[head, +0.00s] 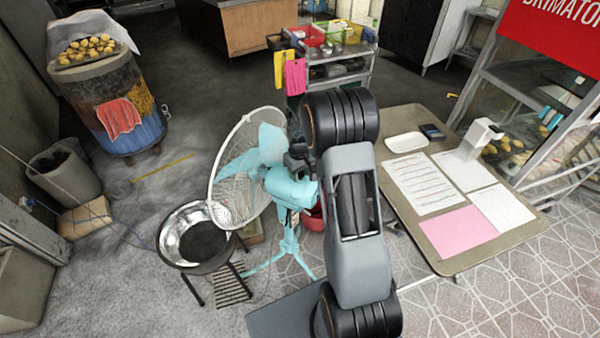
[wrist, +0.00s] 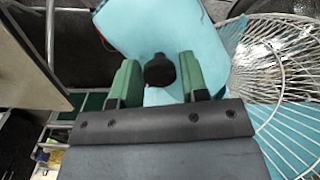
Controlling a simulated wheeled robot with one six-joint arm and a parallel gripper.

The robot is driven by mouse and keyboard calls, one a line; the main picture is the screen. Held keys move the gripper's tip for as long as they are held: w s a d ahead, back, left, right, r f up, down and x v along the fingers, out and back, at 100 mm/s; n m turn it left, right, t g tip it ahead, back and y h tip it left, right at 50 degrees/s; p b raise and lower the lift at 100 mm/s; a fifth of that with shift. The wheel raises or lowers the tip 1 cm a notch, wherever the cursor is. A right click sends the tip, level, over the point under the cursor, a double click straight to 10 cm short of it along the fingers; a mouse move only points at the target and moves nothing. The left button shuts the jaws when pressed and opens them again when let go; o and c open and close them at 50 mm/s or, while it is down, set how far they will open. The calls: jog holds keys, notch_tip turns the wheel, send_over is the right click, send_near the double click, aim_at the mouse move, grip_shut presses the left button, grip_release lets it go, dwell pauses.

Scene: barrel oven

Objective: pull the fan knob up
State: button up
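The turquoise fan (head: 290,188) stands on its stand in the middle of the head view, its round wire cage (head: 228,190) facing left. In the wrist view its turquoise housing (wrist: 150,28) fills the top middle, with the cage at the right. The dark fan knob (wrist: 159,70) stands out from the housing. My gripper (wrist: 160,78) is open, with one green finger on each side of the knob. Gaps show between the knob and both fingers. In the head view my arm covers part of the fan's right side, and I cannot make out the knob there.
A table (head: 455,262) with papers and a white tray (head: 407,142) stands to the right of my arm. A metal bowl (head: 170,240) on a stand is left of the fan. A barrel oven (head: 122,105) stands at the back left.

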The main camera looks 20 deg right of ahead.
aim_at(300, 173)
grip_shut()
jog(key=shift+w+r, duration=0.1)
jog(key=shift+r, duration=0.75)
jog(key=shift+o, duration=1.8)
grip_release()
notch_tip(300, 173, up, 14)
jog(key=b, duration=0.1)
jog(key=shift+a+f, duration=0.1)
jog(key=shift+f, duration=0.05)
